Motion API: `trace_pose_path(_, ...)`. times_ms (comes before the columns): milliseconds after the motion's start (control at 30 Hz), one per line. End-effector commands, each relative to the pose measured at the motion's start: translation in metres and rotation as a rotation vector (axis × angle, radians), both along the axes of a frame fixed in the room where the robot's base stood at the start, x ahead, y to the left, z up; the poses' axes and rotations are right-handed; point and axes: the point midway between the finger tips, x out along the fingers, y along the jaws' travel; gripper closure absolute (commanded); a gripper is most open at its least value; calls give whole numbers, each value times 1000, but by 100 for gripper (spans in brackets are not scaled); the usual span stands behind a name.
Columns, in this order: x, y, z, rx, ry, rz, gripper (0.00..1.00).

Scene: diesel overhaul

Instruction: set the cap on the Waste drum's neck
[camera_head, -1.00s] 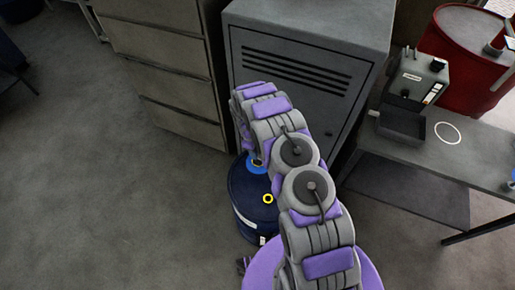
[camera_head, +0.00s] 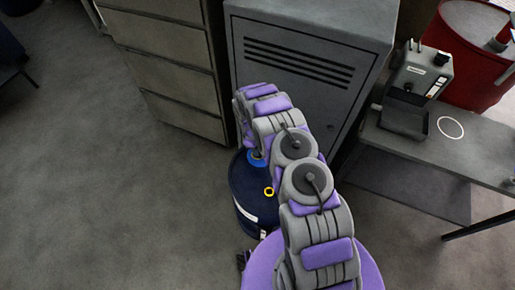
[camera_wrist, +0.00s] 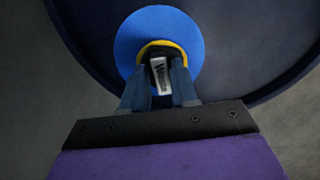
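The Waste drum (camera_head: 245,200) is a dark blue drum on the floor in front of the grey locker, partly hidden by my arm. On its top is a blue disc (camera_head: 257,159), which also shows large in the wrist view (camera_wrist: 135,45). Whether the cap touches the neck is hidden.
A grey locker (camera_head: 300,75) and a drawer cabinet (camera_head: 165,60) stand behind. At right is a grey bench (camera_head: 450,150) with a small machine (camera_head: 420,70). The floor at left is clear.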

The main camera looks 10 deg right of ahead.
Motion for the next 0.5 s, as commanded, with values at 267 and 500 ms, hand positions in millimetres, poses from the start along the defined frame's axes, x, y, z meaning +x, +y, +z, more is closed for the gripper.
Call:
trace_pose_path(267,-1,-2,-2,1,3,-2,100)
trace_pose_path(500,-1,-1,-2,-1,3,-1,100)
